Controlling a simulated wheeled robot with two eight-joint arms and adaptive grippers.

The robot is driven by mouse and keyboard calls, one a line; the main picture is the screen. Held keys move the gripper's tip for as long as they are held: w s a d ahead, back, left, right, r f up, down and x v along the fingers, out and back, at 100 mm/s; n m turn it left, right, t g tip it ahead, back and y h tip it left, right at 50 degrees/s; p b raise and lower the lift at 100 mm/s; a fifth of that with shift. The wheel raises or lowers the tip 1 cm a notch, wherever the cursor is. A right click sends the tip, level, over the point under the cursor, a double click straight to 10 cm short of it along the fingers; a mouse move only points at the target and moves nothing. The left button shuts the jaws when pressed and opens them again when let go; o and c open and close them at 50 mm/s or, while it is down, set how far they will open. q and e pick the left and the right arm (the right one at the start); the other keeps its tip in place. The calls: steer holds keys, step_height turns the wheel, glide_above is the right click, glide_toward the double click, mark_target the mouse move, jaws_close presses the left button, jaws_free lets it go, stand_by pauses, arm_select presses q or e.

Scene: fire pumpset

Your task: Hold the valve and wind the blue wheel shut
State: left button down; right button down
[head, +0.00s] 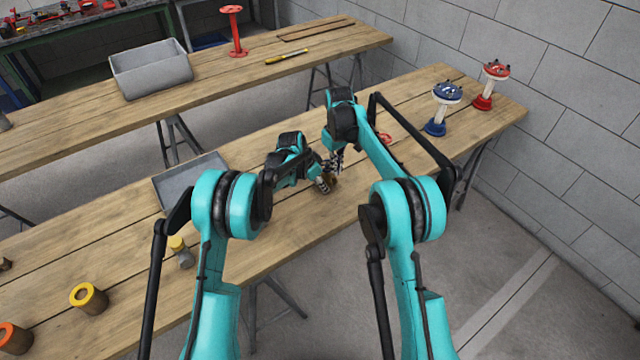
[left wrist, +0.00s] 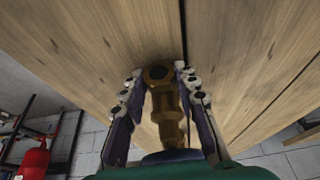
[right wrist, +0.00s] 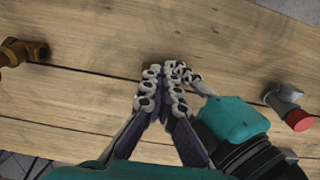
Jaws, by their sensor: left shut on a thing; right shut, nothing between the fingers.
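A brass valve (left wrist: 167,105) stands between the fingers of my left gripper (left wrist: 163,85), which is shut on it; dark pads touch its sides. In the head view the left gripper (head: 325,183) and brass valve (head: 332,182) are low over the near bench. My right gripper (head: 337,158) is just above and beside it. In the right wrist view the right gripper (right wrist: 166,75) is shut and empty, fingertips together, with a bit of brass behind them. I cannot make out the blue wheel on the held valve; a dark blue shape shows below it in the left wrist view.
Another brass valve (right wrist: 18,52) lies on the bench, with red at its edge. A grey fitting with a red cap (right wrist: 298,119) is opposite. Blue (head: 447,92) and red (head: 496,70) flanged stands are at the bench's right end. A grey tray (head: 170,184) is left.

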steer(key=shift+s+a, duration=0.5)
steer(key=shift+a, duration=0.6)
steer(key=shift+s, duration=0.15)
step_height(320, 180, up, 6)
steer(key=shift+s+d, duration=0.15)
steer(key=shift+s, duration=0.1)
stand_by(0.5)
